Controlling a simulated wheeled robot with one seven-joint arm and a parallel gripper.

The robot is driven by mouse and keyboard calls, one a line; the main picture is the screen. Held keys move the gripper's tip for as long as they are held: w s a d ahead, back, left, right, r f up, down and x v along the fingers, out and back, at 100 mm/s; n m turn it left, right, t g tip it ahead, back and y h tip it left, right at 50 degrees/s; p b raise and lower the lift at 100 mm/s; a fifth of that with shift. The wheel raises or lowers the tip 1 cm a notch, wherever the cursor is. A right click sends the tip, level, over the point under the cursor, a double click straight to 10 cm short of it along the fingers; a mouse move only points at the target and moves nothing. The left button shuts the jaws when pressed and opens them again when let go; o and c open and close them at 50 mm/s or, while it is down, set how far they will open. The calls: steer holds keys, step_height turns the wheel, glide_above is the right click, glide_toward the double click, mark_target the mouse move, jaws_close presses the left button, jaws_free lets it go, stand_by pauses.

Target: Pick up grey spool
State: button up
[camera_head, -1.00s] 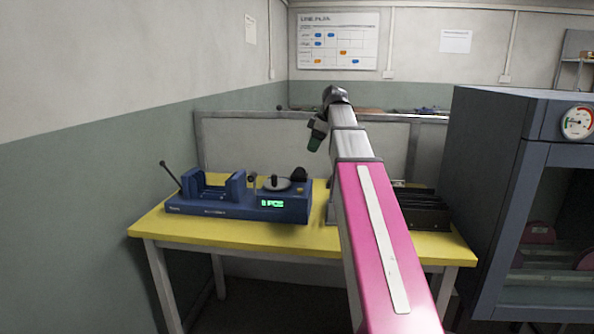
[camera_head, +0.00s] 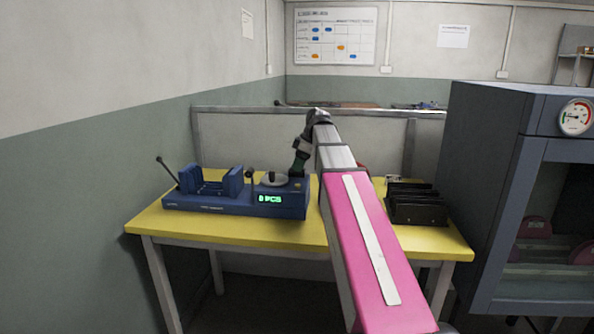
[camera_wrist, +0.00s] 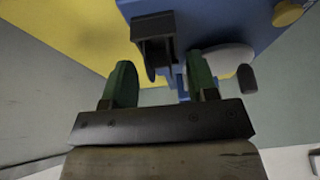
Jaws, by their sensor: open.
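My gripper (camera_head: 297,171) reaches down over the right end of the blue machine (camera_head: 220,203) on the yellow table. In the wrist view my gripper (camera_wrist: 161,70) has its two green fingers apart, with nothing held. A dark grey flanged piece (camera_wrist: 154,27), which looks like the grey spool, shows ahead of the fingers, roughly between them in the picture. I cannot tell the exact gap. In the head view the gripper covers that spot. A pale disc (camera_head: 270,181) with a dark knob (camera_wrist: 246,78) lies on the machine beside it.
The yellow table (camera_head: 250,232) has bare room along its front. A black slotted rack (camera_head: 418,212) stands at the table's right. A grey cabinet (camera_head: 490,170) with a gauge stands further right. A low partition (camera_head: 245,130) runs behind the table.

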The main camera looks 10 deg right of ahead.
steer(key=shift+a+f, duration=0.1)
steer(key=shift+f, duration=0.15)
jaws_close()
steer(key=shift+r, duration=0.15)
